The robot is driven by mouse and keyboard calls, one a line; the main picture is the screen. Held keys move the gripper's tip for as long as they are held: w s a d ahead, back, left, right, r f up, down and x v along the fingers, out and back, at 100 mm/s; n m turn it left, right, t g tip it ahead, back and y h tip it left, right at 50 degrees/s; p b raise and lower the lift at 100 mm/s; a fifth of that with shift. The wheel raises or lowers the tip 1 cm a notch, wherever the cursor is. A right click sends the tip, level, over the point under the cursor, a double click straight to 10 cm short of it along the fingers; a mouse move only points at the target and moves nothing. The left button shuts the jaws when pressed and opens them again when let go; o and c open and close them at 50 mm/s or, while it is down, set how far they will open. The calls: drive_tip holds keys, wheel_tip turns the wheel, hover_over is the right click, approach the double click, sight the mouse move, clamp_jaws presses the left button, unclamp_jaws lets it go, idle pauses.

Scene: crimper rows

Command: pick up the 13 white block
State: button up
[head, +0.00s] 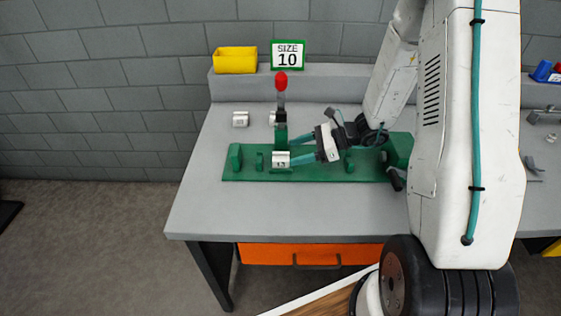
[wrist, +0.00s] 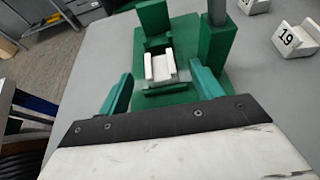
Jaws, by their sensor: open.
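The white block marked 13 (head: 281,163) sits on the green crimper fixture (head: 240,176), just left of my gripper. In the wrist view a white block (wrist: 160,66) lies in the green holder ahead of my fingers; its number does not show there. My gripper (head: 293,151) is open, reaching in from the right with its teal fingers towards the block. In the wrist view the fingers (wrist: 161,92) stand apart to the left and right of the holder, short of the block, with nothing between their tips.
A red-knobbed lever (head: 281,84) stands upright behind the block. A white block (head: 240,119) lies on the bench behind; a block marked 19 (wrist: 298,40) shows in the wrist view. A yellow bin (head: 235,60) and SIZE 10 sign (head: 288,55) stand on the ledge.

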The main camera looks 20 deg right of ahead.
sight(275, 157)
drive_tip(key=x, duration=0.7)
drive_tip(key=shift+a+f, duration=0.1)
drive_tip(key=shift+a, duration=0.15)
drive_tip(key=shift+c, duration=0.3)
drive_tip(key=c, duration=1)
